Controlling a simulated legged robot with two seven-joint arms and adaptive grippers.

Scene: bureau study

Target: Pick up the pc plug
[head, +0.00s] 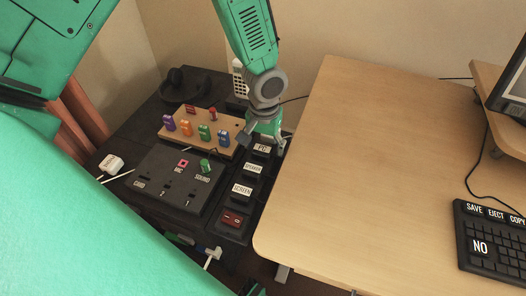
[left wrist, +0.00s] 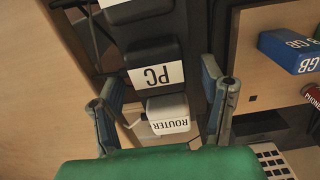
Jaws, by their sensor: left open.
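The pc plug is a black block with a white "PC" label, at the far part of the black power strip in the head view (head: 262,148). In the left wrist view the pc plug (left wrist: 153,58) lies just past the fingertips, its label upside down. My left gripper (head: 262,130) is over the far end of the strip, open, with fingers spread in the left wrist view (left wrist: 165,95). A white router plug (left wrist: 168,113) shows between the fingers, beside the pc plug. Nothing is visibly gripped.
Black speaker (head: 253,168) and screen (head: 242,188) plugs follow along the strip, then a red switch (head: 232,218). A wooden board (head: 172,138) with several coloured sticks stands to the left. The wooden desk (head: 340,170) rises close on the right, its top mostly clear.

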